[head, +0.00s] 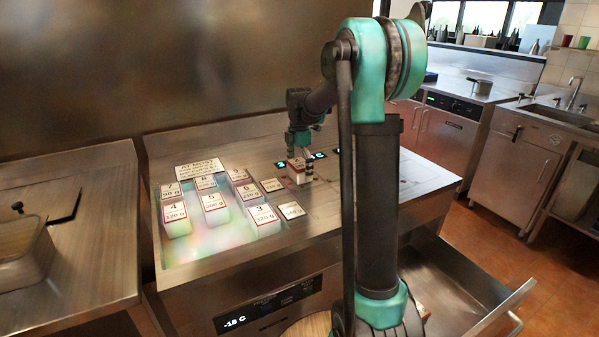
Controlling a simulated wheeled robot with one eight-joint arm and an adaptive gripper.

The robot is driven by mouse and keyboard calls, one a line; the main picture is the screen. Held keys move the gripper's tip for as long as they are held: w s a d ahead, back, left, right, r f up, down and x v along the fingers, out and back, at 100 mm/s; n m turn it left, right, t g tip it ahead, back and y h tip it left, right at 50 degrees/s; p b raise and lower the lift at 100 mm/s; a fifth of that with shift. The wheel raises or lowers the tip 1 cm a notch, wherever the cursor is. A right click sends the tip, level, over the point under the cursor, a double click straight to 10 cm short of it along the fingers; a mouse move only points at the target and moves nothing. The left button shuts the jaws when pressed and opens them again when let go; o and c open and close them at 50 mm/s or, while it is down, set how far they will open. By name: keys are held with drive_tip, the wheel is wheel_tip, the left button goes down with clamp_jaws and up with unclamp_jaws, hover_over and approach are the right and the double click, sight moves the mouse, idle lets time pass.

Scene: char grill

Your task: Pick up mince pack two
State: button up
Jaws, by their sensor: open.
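My gripper (303,157) points down over the counter right of the recessed tray, at the end of my bent arm. Its jaws are open. A small pale pack with a red-edged label (292,168) is right at the fingers and partly hidden by them. I cannot read its number or tell whether the fingers touch it. White packs with numbered labels stand in the tray (190,258): pack three (264,219), pack four (176,221), pack five (214,208) and pack six (249,195) are legible. No label reading two can be made out.
Two flat weight labels (291,210) lie right of the packs. A sign (200,168) stands behind them. An open steel drawer (455,300) juts out at front right. A metal pan (22,255) sits at left.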

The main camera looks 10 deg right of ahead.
drive_tip(key=shift+c, duration=0.2)
drive_tip(key=c, duration=1.4)
